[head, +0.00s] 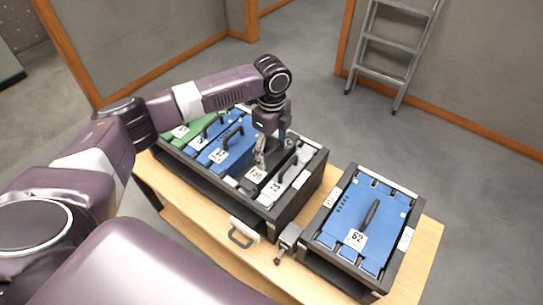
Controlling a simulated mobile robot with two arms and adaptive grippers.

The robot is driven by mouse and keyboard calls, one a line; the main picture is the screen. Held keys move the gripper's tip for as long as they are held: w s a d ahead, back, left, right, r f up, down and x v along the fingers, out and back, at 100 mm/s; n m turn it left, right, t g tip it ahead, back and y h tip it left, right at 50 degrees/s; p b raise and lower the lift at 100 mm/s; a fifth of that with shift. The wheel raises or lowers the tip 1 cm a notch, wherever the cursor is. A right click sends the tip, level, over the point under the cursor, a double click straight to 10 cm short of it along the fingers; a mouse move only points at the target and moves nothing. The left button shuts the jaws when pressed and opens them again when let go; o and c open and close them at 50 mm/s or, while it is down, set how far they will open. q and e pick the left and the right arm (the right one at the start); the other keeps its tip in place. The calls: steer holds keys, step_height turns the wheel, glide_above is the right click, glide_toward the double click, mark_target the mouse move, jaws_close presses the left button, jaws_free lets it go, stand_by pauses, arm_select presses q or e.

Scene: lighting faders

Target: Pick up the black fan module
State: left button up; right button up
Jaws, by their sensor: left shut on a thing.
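The black fan module (248,187) sits in a dark rack (290,217) on the wooden table, in the slot between a blue module and a pale module. A white number label shows on its near end. My left gripper (261,163) reaches down from above onto the black module and is shut on it. The fingers and wrist hide the grip point and part of the module. The module appears to be still seated in the rack. My right gripper is not in view.
Beside it in the rack stand blue modules (231,153), a green module (186,136) and a pale module (284,178), with handles. A separate dark box (334,272) with a blue top (346,216) stands to the right. A white-and-dark handled piece (243,231) is at the table's front edge.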

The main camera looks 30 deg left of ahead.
arm_select(q)
step_height(320, 180, up, 18)
steer(key=b, duration=0.1)
stand_by(0.5)
steer(key=a+f+p, duration=0.1)
steer(key=a+f, duration=0.2)
steer(key=f, duration=0.5)
steer(key=w+a+f+p, duration=0.1)
steer(key=a+f+p, duration=0.1)
steer(key=f, duration=0.7)
steer(key=shift+a+f, duration=0.15)
steer(key=shift+a, duration=0.3)
stand_by(1.1)
